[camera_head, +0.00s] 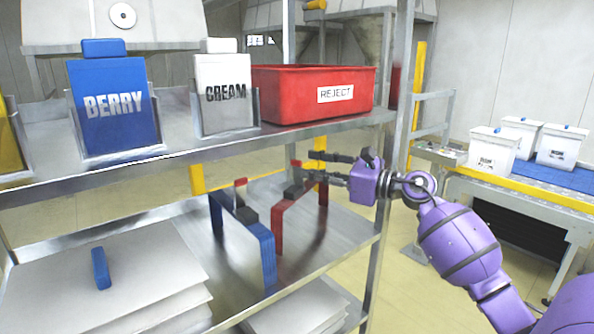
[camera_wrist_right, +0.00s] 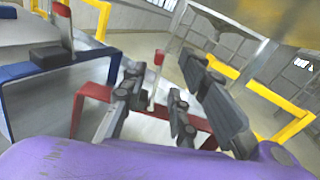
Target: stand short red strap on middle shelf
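The short red strap (camera_head: 288,205) is an inverted U with a dark block and a small upright red tab on top. It stands upright on the middle shelf (camera_head: 340,238), right of a larger blue strap (camera_head: 246,228). My right gripper (camera_head: 322,168) is at the strap's far right end, its fingers spread apart. In the right wrist view, the open fingers (camera_wrist_right: 165,95) lie across the red strap (camera_wrist_right: 98,92), with the red tab seen between them. Whether they touch it is unclear. My left gripper is not in view.
The upper shelf holds a blue BERRY box (camera_head: 115,108), a white CREAM box (camera_head: 224,95) and a red REJECT bin (camera_head: 310,90). A shelf post (camera_head: 384,190) stands close to my right wrist. White sheets (camera_head: 120,270) lie stacked at left.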

